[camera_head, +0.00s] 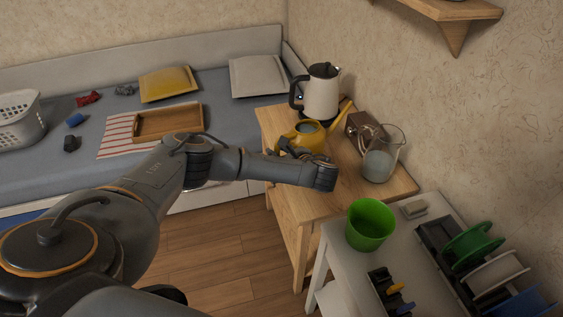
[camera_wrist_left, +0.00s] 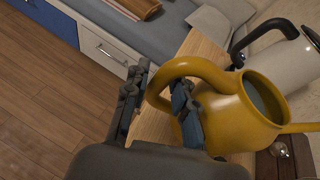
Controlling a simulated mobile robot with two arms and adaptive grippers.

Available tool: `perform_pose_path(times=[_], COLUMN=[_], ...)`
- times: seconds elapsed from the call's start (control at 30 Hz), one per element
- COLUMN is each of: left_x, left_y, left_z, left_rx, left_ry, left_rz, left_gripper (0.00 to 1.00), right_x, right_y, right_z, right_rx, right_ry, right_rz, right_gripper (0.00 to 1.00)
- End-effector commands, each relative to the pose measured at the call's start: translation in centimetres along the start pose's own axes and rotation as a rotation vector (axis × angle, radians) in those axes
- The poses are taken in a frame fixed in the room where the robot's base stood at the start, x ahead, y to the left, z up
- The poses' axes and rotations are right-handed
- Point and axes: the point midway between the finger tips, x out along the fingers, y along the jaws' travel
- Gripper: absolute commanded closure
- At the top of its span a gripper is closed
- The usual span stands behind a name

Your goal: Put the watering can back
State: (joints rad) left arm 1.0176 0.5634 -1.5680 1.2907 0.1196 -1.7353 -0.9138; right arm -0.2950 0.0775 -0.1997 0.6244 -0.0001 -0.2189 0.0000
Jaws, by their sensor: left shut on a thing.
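The yellow watering can (camera_head: 311,131) is at the wooden side table (camera_head: 320,207), its spout pointing right toward the wall. I cannot tell whether its base touches the tabletop. In the left wrist view the can (camera_wrist_left: 233,119) is large, with its open top showing and its curved handle between my fingers. My left gripper (camera_wrist_left: 160,106) is shut on that handle. In the head view my left arm reaches in from the left and hides part of the can. My right gripper is not in view.
A white kettle (camera_head: 321,93) stands behind the can. A brown box (camera_head: 362,128) and a glass jug (camera_head: 380,157) stand to its right. A green pot (camera_head: 369,224) and spool racks are on the white table in front. A bed (camera_head: 222,103) with a wooden tray (camera_head: 168,121) lies left.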

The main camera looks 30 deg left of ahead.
Motion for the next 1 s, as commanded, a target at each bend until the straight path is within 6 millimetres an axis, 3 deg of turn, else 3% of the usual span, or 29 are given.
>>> perform_pose_path(times=[0.13,0.4,0.67,0.7,0.77,0.8,1.0], left_x=[0.5,1.6,1.8,1.8,1.8,1.8,1.8], left_y=[0.0,0.4,0.5,0.7,0.7,0.7,0.6], left_z=[-1.2,-3.9,-4.2,-4.5,-4.5,-4.5,-4.4], left_rx=[-0.005,-0.006,-0.005,0.001,0.001,0.001,0.000], left_ry=[-0.003,-0.003,-0.002,0.002,0.002,0.002,0.001], left_rz=[-0.002,-0.001,-0.002,0.000,0.000,0.000,-0.001], left_gripper=[1.00,1.00,1.00,0.68,0.56,0.51,0.51], right_x=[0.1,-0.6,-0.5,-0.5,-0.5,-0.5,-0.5], right_y=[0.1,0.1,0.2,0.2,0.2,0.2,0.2], right_z=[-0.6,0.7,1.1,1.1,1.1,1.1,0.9], right_rx=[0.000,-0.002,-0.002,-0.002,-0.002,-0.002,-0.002], right_ry=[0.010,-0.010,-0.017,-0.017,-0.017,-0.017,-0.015], right_rz=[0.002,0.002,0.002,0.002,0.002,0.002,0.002], right_gripper=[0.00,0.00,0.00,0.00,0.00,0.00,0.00])
